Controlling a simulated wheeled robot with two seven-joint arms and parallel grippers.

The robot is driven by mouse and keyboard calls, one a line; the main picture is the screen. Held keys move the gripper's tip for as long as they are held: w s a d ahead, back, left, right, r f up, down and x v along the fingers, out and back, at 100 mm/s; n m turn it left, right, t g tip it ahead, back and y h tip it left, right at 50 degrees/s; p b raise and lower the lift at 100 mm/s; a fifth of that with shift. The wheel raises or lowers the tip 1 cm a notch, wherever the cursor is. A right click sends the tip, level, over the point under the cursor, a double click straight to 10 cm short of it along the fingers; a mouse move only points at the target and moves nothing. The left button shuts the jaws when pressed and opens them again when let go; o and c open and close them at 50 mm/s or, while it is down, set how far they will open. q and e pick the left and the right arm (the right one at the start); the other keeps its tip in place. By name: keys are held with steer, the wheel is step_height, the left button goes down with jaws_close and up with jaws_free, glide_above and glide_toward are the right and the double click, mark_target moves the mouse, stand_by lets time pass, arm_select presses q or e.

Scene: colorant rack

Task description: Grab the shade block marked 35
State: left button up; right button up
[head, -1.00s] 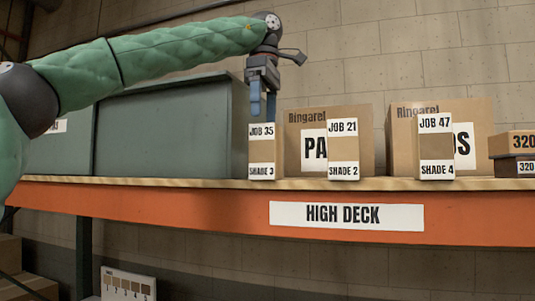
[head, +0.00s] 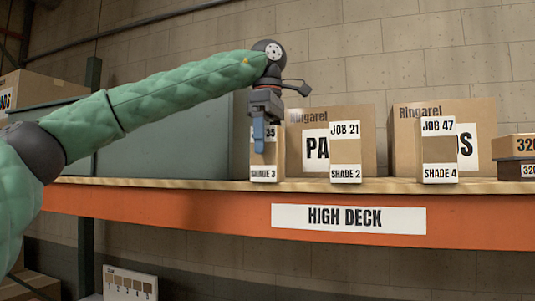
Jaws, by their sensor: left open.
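The shade block marked JOB 35, SHADE 3 (head: 266,172) stands upright on the high deck shelf, beside the grey-green bin. My left gripper (head: 259,146) points down in front of its upper part and hides part of the JOB 35 label. The gripper is open, and I cannot tell whether its fingers touch the block. The block marked JOB 21, SHADE 2 (head: 345,152) stands to the right, and the block marked JOB 47, SHADE 4 (head: 438,150) stands further right. My right gripper is not in view.
The shelf's orange beam (head: 180,217) carries a HIGH DECK sign (head: 349,219). Large cartons (head: 306,120) stand behind the blocks. Small boxes (head: 516,148) are stacked at the far right. The grey-green bin (head: 170,150) fills the left side. A swatch card (head: 130,282) shows below.

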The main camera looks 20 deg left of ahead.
arm_select(q)
steer(key=shift+s+d, duration=0.1)
steer(key=shift+s, duration=0.05)
steer(key=c, duration=1.2)
steer(key=shift+r, duration=0.1)
